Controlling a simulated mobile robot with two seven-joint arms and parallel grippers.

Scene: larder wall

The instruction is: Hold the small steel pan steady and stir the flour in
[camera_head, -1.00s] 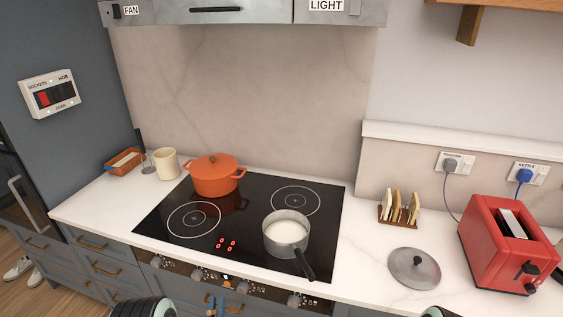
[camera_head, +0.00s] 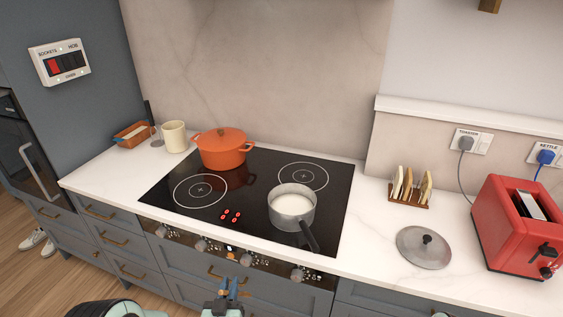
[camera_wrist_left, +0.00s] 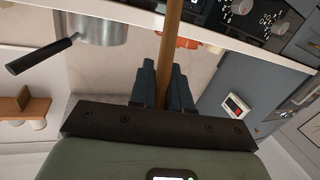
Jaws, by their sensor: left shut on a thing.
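The small steel pan (camera_head: 292,211) stands on the front right ring of the black hob, its dark handle pointing toward me and to the right. It holds a smooth white liquid or mixture; I cannot tell flour in it. The pan also shows at the top of the left wrist view (camera_wrist_left: 98,28). My left gripper (camera_head: 228,288) is in front of the drawers, below the counter edge and apart from the pan. In the left wrist view it is shut on a wooden handle (camera_wrist_left: 171,45), whose far end is out of frame. My right gripper is not in view.
An orange lidded pot (camera_head: 222,150) stands on the back left of the hob (camera_head: 245,187). A steel lid (camera_head: 424,248), a toast rack (camera_head: 410,190) and a red toaster (camera_head: 515,225) are to the right.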

